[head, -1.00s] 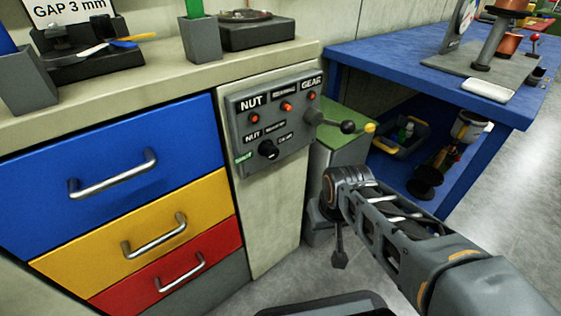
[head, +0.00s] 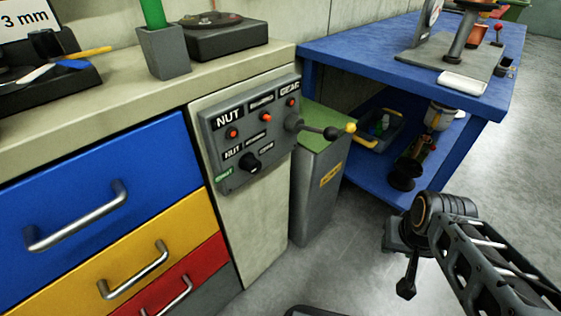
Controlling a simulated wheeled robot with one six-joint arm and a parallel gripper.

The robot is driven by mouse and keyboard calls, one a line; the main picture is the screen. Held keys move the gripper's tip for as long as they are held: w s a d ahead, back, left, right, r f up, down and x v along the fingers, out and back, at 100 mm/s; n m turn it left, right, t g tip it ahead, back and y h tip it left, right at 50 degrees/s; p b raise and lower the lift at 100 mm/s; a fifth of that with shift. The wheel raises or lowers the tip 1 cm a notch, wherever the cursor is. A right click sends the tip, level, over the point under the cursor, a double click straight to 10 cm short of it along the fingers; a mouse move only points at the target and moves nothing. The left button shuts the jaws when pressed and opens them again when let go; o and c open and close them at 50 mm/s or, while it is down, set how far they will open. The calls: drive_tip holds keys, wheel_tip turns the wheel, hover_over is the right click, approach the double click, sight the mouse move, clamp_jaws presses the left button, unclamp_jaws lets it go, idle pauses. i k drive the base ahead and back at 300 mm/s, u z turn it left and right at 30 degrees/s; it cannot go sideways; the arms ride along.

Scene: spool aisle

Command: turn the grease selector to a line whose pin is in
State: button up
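The grey selector panel (head: 213,140) is on the cabinet's pale end face. Three small red round parts sit under labels along its top: one under NUT (head: 232,133), one in the middle (head: 265,117), one under GEAR (head: 290,102). I cannot tell whether they are pins or lamps, or which are in. Below, a black knob (head: 250,163) sits among smaller labels, one reading NUT; its pointing is too small to read. My gripper (head: 406,287) seems to be the dark end hanging below my arm at lower right, well clear of the panel. Its fingers cannot be made out.
A grey bin with a green top (head: 318,190) stands beside the cabinet. A blue bench (head: 375,55) is behind. Drawer handles (head: 80,218) protrude at left. Grey floor (head: 345,265) is open before the bin.

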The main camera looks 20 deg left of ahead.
sight(248, 161)
drive_tip(key=z, duration=0.1)
drive_tip(key=k, duration=0.85)
drive_tip(key=u, duration=1.35)
drive_tip(key=i, duration=0.5)
drive_tip(key=z, duration=0.05)
